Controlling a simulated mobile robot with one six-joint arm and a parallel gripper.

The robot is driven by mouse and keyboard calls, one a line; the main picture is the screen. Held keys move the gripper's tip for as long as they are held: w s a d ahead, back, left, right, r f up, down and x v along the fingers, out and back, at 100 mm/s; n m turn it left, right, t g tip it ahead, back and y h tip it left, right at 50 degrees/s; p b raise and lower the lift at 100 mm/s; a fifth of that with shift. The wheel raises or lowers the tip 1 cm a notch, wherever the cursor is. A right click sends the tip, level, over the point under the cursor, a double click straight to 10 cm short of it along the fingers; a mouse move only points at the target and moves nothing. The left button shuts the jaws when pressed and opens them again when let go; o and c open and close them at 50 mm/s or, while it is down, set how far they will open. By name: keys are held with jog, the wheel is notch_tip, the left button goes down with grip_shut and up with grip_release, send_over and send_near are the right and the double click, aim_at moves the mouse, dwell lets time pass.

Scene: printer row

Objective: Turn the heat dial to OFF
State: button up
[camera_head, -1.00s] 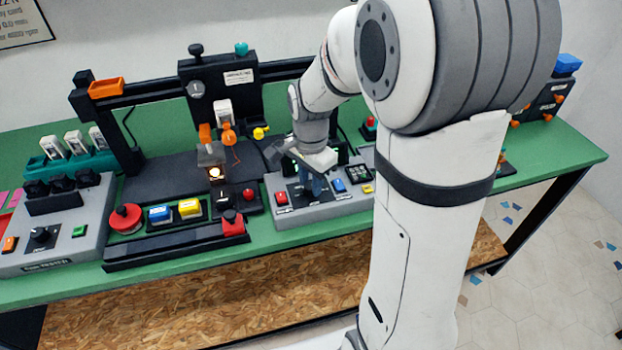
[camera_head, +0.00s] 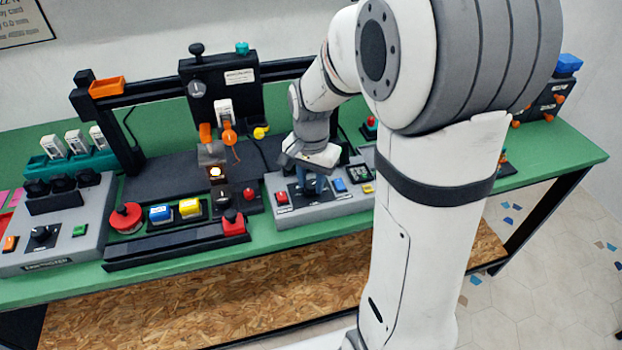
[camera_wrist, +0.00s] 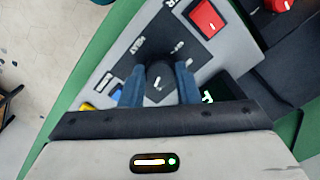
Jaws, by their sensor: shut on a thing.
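The heat dial (camera_wrist: 160,76) is a dark round knob with a short white mark, on a dark plate with white lettering that reads HEAT. My gripper (camera_wrist: 161,84) is shut on the dial, with one blue finger on each side of it in the wrist view. In the head view my gripper (camera_head: 310,185) reaches down onto the grey control box (camera_head: 310,211), and its fingers largely hide the dial there. The smaller labels around the dial are too blurred to read, so I cannot tell which setting the mark points to.
On the same box are a red button (camera_head: 281,198), a blue button (camera_head: 339,185) and a small dark display (camera_head: 359,173). A red block (camera_head: 233,222) and a red mushroom button (camera_head: 126,217) stand left of it. The printer frame (camera_head: 220,90) rises behind.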

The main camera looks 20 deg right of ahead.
jog(key=n, duration=0.4)
jog(key=shift+n, duration=0.3)
jog(key=n, duration=0.3)
jog(key=shift+n, duration=0.3)
jog(key=n, duration=0.4)
jog(key=shift+n, duration=0.3)
jog(key=n, duration=0.3)
jog(key=shift+n, duration=0.3)
jog(key=n, duration=0.4)
jog(key=shift+n, duration=0.3)
jog(key=n, duration=0.3)
jog(key=shift+n, duration=0.3)
jog(key=n, duration=0.3)
jog(key=shift+n, duration=2.1)
